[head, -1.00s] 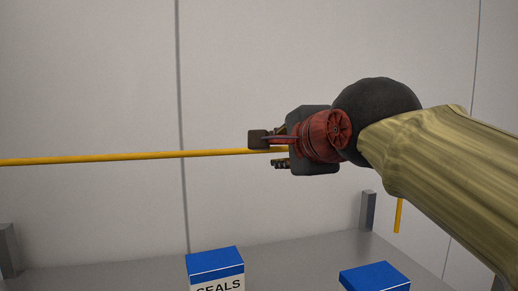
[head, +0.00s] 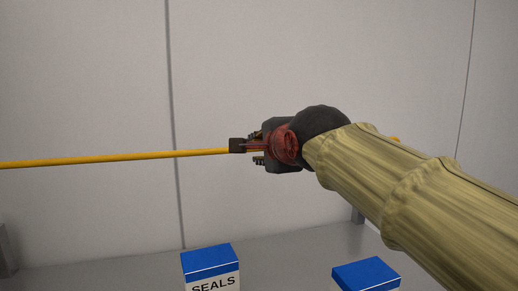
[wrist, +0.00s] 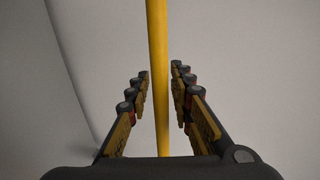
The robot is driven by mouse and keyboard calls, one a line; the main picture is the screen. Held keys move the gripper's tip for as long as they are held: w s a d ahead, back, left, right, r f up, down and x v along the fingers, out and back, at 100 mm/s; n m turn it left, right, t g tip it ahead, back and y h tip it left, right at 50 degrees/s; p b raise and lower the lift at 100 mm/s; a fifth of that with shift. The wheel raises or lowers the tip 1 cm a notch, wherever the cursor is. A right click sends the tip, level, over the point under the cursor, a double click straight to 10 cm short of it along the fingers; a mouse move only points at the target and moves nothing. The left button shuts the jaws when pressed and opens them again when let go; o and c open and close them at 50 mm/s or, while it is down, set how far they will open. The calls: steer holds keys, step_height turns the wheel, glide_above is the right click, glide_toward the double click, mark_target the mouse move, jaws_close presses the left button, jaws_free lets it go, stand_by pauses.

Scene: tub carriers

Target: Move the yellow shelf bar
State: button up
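The yellow shelf bar (head: 110,158) runs almost level across the head view from the left edge to my gripper, rising slightly to the right. My gripper (head: 248,153) is at its visible right part. In the wrist view the bar (wrist: 158,60) runs top to bottom between the two rows of finger parts of my gripper (wrist: 160,85). The fingers look open, with narrow gaps beside the bar and no clear grip. My gripper and arm hide most of the bar's right part; a small yellow piece shows above my arm.
A grey shelf surface (head: 290,248) lies below. On it stand a blue-topped box marked SEALS (head: 210,264) and a second blue-topped box (head: 366,275). A grey post (head: 6,250) is at the left edge. Pale wall panels (head: 300,60) stand behind; space above the bar is clear.

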steer(key=shift+c, duration=0.8)
steer(key=c, duration=0.4)
jaws_close()
